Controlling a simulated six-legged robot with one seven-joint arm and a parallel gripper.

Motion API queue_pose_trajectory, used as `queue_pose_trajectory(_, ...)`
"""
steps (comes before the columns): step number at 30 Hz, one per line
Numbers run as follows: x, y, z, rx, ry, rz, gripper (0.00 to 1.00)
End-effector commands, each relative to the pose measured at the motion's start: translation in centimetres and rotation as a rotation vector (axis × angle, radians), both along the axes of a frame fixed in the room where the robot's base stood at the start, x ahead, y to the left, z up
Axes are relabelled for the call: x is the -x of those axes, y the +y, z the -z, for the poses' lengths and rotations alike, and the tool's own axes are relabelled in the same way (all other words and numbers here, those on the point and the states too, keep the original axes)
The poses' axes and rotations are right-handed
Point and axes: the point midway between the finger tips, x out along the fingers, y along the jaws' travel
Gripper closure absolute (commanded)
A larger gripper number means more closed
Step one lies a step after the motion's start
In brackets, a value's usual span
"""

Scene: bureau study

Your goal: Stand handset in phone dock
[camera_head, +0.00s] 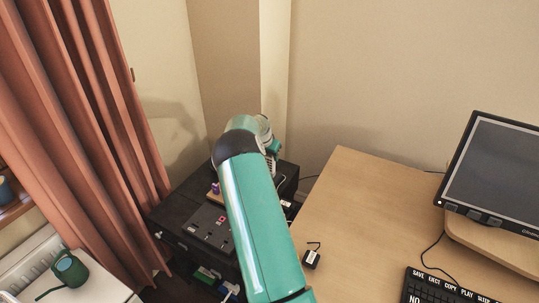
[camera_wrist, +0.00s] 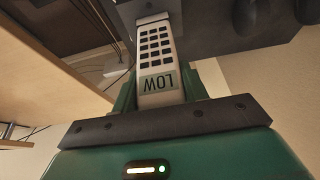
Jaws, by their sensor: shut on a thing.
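A pale handset (camera_wrist: 156,48) with a dark keypad and a small screen reading LOW, upside down, is in the wrist view. My gripper (camera_wrist: 158,92) is shut on its near end, with a green finger on each side. The far end of the handset reaches toward a dark surface (camera_wrist: 205,62); I cannot tell whether it touches anything there. In the head view, my gripper (camera_head: 272,147) is mostly behind my teal arm, over the dark cabinet (camera_head: 172,212). I cannot make out the phone dock; my arm hides part of the cabinet top.
A grey socket panel (camera_head: 209,228) and a small purple item (camera_head: 215,188) are on the cabinet. A red curtain (camera_head: 85,140) hangs left.

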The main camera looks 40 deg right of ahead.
Motion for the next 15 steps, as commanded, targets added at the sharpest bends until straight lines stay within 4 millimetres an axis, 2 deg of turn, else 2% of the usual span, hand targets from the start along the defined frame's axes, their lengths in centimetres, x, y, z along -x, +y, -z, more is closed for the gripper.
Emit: queue_pose_trajectory(15,-0.02,-0.02,0.53,0.001,-0.001,0.000,0.77)
